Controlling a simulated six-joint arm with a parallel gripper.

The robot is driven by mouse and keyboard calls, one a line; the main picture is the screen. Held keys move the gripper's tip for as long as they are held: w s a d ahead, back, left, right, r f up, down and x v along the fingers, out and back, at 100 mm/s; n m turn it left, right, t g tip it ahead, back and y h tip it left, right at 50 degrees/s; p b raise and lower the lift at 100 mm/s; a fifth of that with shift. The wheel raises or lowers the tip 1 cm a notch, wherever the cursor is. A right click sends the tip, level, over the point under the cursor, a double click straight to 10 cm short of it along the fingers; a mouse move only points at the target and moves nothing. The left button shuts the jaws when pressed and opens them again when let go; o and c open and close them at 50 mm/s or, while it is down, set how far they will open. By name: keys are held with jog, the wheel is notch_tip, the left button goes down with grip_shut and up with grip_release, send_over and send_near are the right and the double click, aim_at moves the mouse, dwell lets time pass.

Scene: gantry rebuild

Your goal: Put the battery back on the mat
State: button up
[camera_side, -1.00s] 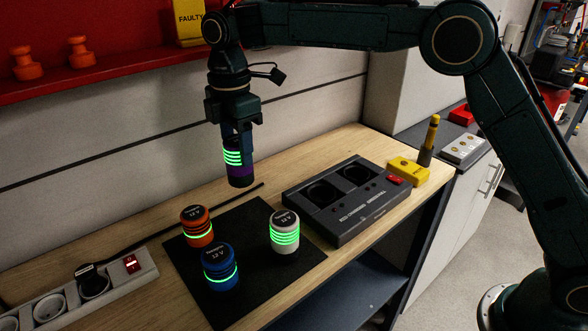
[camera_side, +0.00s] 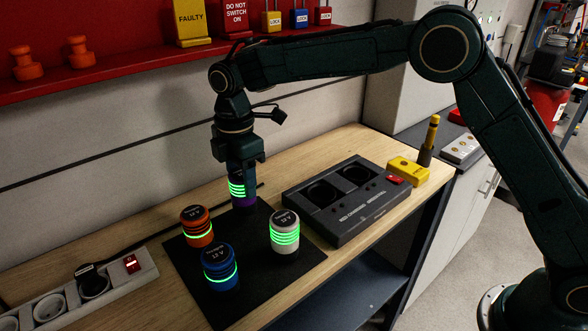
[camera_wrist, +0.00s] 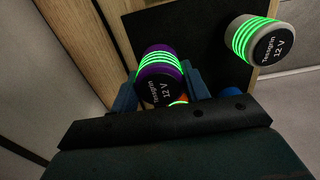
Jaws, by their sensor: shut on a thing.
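My gripper (camera_side: 240,178) is shut on a purple battery (camera_side: 243,201) with glowing green rings. The battery hangs upright over the back corner of the black mat (camera_side: 240,290); whether its base touches the mat is hard to tell. In the wrist view the purple battery (camera_wrist: 160,75) sits between the fingers, its 12 V top facing the camera. On the mat stand an orange battery (camera_side: 197,227), a blue battery (camera_side: 220,267) and a white battery (camera_side: 285,232). The white battery (camera_wrist: 258,40) also shows at the upper right of the wrist view.
A dark charging station (camera_side: 345,198) with two round wells stands right of the mat, with a yellow box (camera_side: 408,171) beyond it. A power strip (camera_side: 75,295) lies at the left. A red shelf (camera_side: 110,72) with padlocks and signs runs along the wall.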

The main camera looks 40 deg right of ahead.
jog(key=shift+f, duration=1.25)
jog(key=shift+f, duration=0.1)
jog(key=o, duration=1.3)
jog(key=shift+o, duration=0.2)
notch_tip(320, 180, up, 12)
jog(key=shift+f, duration=0.1)
jog(key=shift+r, duration=0.2)
